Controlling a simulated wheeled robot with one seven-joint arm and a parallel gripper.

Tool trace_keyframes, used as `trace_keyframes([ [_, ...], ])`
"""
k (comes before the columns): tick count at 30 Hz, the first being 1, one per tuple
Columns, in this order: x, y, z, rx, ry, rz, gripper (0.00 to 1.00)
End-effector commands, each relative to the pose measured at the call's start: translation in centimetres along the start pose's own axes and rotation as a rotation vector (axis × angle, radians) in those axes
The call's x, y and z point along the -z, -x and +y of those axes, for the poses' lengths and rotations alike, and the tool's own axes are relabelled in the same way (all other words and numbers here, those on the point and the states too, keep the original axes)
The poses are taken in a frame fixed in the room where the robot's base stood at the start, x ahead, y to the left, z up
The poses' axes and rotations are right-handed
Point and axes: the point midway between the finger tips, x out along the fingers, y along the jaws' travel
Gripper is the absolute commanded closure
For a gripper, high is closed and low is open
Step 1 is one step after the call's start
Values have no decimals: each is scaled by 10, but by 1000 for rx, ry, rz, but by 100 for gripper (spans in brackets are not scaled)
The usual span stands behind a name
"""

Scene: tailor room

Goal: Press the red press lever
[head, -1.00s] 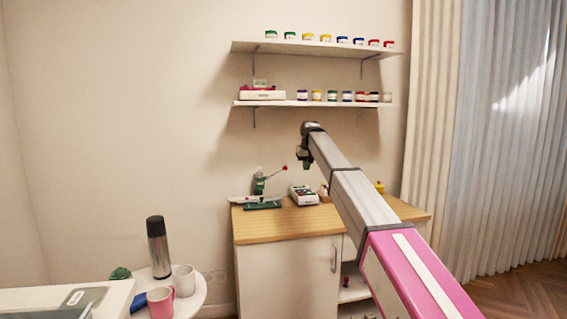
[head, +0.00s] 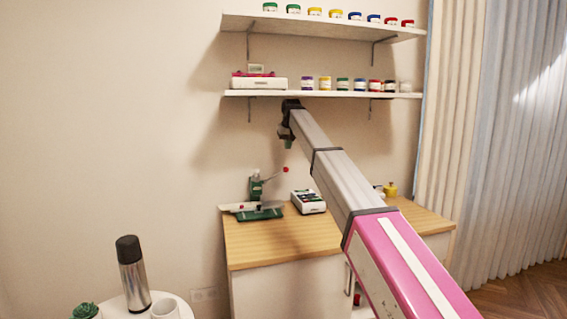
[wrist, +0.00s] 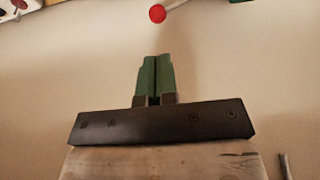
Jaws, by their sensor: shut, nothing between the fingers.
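The green press (head: 257,194) stands on the wooden cabinet top, near its back left. Its lever ends in a red knob (head: 285,170) that points up and to the right. My gripper (head: 289,144) hangs at the end of my arm, above the knob and apart from it. In the wrist view, the green fingers of my gripper (wrist: 155,62) are together with nothing between them. The red knob (wrist: 157,13) shows at the top edge of that view, beyond the fingertips, on a pale rod. Most of the press is out of the wrist view.
A white box (head: 308,201) sits right of the press on the cabinet top (head: 285,240). The lower wall shelf (head: 330,94) with jars is close above my gripper. A flask (head: 132,273) stands at lower left. The front of the cabinet top is clear.

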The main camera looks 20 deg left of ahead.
Motion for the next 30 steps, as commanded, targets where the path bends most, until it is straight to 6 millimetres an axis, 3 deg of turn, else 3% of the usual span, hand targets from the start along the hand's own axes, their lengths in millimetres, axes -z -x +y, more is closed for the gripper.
trace_keyframes([
  [17, 0, -4, 0, 0, 0, -1, 100],
  [23, 0, -21, 0, 0, 0, -2, 100],
  [30, 0, -60, 0, 0, 0, -2, 100],
])
